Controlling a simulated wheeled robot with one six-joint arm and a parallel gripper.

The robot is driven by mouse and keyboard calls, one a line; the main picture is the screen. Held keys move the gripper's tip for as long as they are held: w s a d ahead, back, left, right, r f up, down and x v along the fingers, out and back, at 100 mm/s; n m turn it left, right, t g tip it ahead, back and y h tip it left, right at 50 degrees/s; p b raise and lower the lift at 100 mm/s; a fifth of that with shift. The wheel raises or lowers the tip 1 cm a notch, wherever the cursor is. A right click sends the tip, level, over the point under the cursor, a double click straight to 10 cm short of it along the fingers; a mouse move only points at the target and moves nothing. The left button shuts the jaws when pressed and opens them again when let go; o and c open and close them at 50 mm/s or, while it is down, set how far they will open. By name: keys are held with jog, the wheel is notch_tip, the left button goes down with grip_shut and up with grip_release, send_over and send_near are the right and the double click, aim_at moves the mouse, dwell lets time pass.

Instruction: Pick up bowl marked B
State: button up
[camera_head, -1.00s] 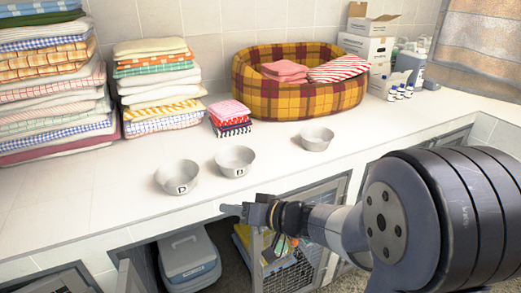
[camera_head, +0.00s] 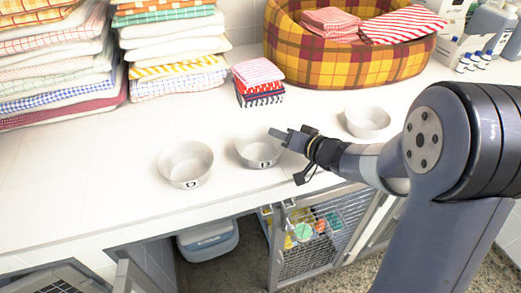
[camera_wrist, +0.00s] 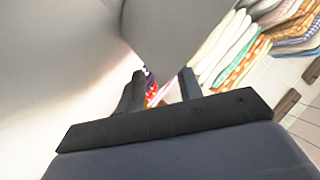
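Three pale bowls stand on the white counter. The left bowl (camera_head: 186,161) has a label that reads like D. The middle bowl (camera_head: 255,153) has a small dark label that looks like B, though it is hard to read. The right bowl (camera_head: 367,121) shows no label from here. My gripper (camera_head: 279,134) is at the right rim of the middle bowl, partly in front of it. In the wrist view my gripper (camera_wrist: 160,92) has its two fingers apart. A large grey surface, seemingly a bowl wall, fills the upper part very close; I cannot tell whether it lies between the fingers.
Folded towel stacks (camera_head: 175,50) stand behind the bowls, with a small red and pink pile (camera_head: 259,82). A plaid pet bed (camera_head: 345,62) holds towels at the back. Bottles (camera_head: 488,25) stand back right. Below the counter edge are an open wire kennel door (camera_head: 308,255) and a carrier (camera_head: 208,240).

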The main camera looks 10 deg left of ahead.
jog(key=shift+a, duration=0.1)
jog(key=shift+c, duration=0.2)
grip_shut()
dwell(0.4)
